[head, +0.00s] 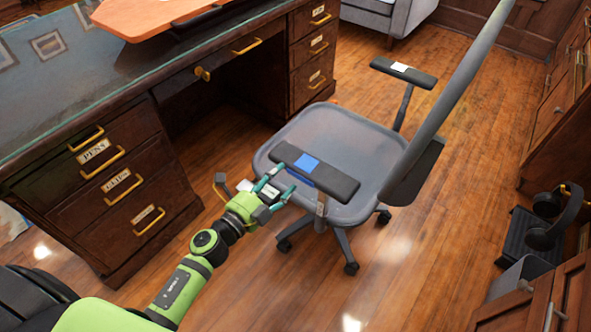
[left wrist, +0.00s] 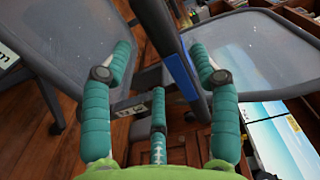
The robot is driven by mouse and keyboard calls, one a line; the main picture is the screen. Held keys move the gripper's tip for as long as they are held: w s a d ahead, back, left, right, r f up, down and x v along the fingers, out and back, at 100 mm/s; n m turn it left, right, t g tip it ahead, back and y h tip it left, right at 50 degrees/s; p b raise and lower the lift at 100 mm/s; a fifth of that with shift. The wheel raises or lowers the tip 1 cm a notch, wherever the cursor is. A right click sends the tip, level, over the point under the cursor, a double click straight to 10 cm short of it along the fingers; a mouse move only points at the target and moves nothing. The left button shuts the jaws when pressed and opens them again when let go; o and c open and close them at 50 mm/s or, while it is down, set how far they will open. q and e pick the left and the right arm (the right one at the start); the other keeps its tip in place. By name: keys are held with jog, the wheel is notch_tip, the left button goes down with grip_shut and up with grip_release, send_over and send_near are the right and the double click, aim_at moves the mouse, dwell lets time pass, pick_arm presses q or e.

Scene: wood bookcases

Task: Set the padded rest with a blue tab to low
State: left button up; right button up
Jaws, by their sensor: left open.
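The padded rest with a blue tab (head: 338,181) is the dark armrest on the near side of a grey office chair (head: 335,133). In the left wrist view the rest (left wrist: 162,30) runs between the fingers, with the blue tab (left wrist: 181,78) by the right finger. My left gripper (head: 279,183) is open at the left end of the rest; I cannot tell whether it touches. A post (head: 321,205) under the rest is partly visible. My right gripper is not in view.
The other armrest, with a white tab (head: 399,67), is on the chair's far side. A wooden desk (head: 170,60) with drawers stands left. The chair back (head: 450,90) rises right. Headphones (head: 545,228) and cabinets (head: 560,110) are at the right edge. Floor in front is clear.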

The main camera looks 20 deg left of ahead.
aim_at(296, 162)
pick_arm(q)
jog(key=shift+w+d+r, duration=0.15)
jog(key=shift+w+r, duration=0.1)
jog(key=shift+w, duration=0.1)
jog(key=shift+x, duration=3.15)
jog(key=shift+f, duration=0.15)
grip_shut()
